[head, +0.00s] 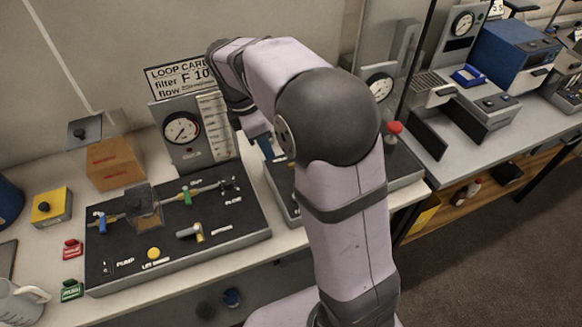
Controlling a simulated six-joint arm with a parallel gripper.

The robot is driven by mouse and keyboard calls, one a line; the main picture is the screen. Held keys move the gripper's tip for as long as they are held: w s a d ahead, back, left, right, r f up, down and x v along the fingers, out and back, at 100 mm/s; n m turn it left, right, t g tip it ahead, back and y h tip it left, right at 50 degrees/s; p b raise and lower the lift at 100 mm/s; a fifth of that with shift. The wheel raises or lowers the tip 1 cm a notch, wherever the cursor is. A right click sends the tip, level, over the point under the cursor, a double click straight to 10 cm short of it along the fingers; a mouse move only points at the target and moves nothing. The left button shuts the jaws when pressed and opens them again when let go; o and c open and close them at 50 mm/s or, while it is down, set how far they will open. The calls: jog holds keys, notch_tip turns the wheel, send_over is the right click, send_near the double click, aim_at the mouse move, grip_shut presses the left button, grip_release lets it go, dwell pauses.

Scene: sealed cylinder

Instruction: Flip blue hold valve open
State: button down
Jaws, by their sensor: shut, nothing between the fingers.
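A blue valve handle (102,223) stands upright at the left end of the pipe on the black panel (215,255). A green handle (186,195) is further right on the same pipe. A yellow-tipped lever (190,231) lies near the panel's middle. Another blue part (268,148) shows beside my arm, mostly hidden, and I cannot tell what it is. No readable label marks either blue part as the hold valve. My wrist points down behind the black panel's right end. My gripper's fingers are hidden behind my own arm.
A gauge (182,128) and a scale stand behind the panel. A yellow button box (52,206), red (73,247) and green (72,290) blocks and a white jug (20,302) are at left. A red knob (395,128) and blue machine (513,55) are right of my arm.

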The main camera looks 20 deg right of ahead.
jog(key=shift+w+r+n, duration=0.1)
jog(key=shift+w+n, duration=0.2)
jog(key=p+x, duration=0.2)
jog(key=x, duration=0.7)
jog(key=shift+s+d+f, duration=0.1)
jog(key=shift+d+f, duration=0.1)
jog(key=d+p, duration=0.1)
jog(key=d, duration=0.1)
jog(key=shift+d+f+p, duration=0.15)
jog(key=shift+d+p, duration=0.25)
jog(key=shift+d+f, duration=0.15)
jog(key=shift+d, duration=0.5)
